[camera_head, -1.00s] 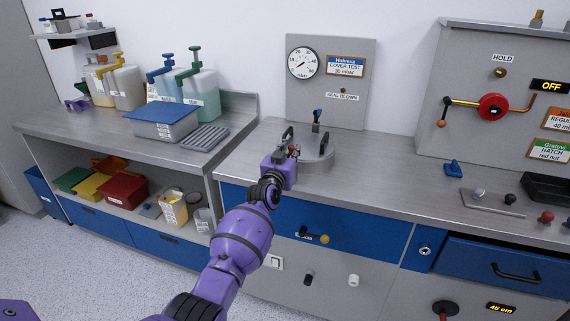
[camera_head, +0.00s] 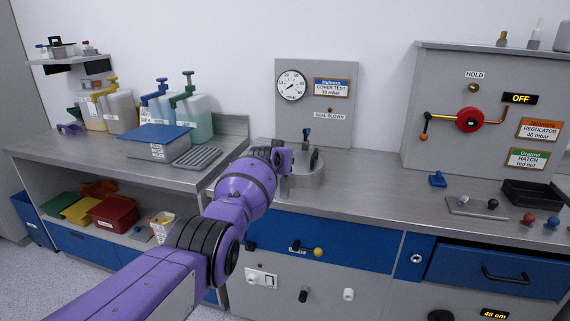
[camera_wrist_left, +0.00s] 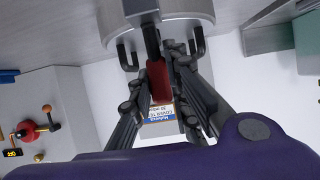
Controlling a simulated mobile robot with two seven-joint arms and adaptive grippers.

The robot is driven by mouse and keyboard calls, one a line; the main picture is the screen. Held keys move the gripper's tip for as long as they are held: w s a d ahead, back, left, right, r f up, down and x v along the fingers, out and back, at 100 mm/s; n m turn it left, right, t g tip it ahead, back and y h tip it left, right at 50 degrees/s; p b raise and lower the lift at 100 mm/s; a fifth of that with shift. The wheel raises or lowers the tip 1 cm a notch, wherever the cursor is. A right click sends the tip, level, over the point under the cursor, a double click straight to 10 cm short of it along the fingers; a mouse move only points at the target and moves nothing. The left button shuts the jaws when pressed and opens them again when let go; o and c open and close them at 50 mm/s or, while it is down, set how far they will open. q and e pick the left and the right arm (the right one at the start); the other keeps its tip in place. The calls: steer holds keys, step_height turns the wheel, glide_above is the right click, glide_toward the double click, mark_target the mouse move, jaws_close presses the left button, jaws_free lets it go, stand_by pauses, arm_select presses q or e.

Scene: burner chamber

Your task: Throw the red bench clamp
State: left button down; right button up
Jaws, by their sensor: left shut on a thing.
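The red bench clamp shows in the left wrist view as a red handle (camera_wrist_left: 158,80) on a dark metal lever. It sits at the round grey chamber cover (camera_wrist_left: 185,27), which also shows on the bench in the head view (camera_head: 310,176). My left gripper (camera_wrist_left: 163,72) is shut on the red handle, with its dark fingers on either side. In the head view my purple forearm hides the gripper and the red clamp. A blue-tipped clamp (camera_head: 307,133) stands upright at the back of the cover. My right gripper is not in view.
A gauge panel (camera_head: 340,115) stands behind the cover. The regulator panel (camera_head: 455,145) stands at the right. A blue-lidded box (camera_head: 155,145) and pump bottles (camera_head: 198,112) are at the left.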

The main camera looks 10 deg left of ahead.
arm_select(q)
steer(key=shift+r, duration=0.1)
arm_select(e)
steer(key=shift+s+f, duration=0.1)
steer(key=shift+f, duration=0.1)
arm_select(q)
steer(key=c, duration=1.6)
jaws_free()
steer(key=shift+w, duration=0.1)
steer(key=shift+c, duration=0.2)
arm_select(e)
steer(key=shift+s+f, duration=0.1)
arm_select(q)
steer(key=shift+s, duration=0.2)
steer(key=shift+s, duration=0.2)
steer(key=v, duration=1.1)
steer(key=shift+r, duration=0.2)
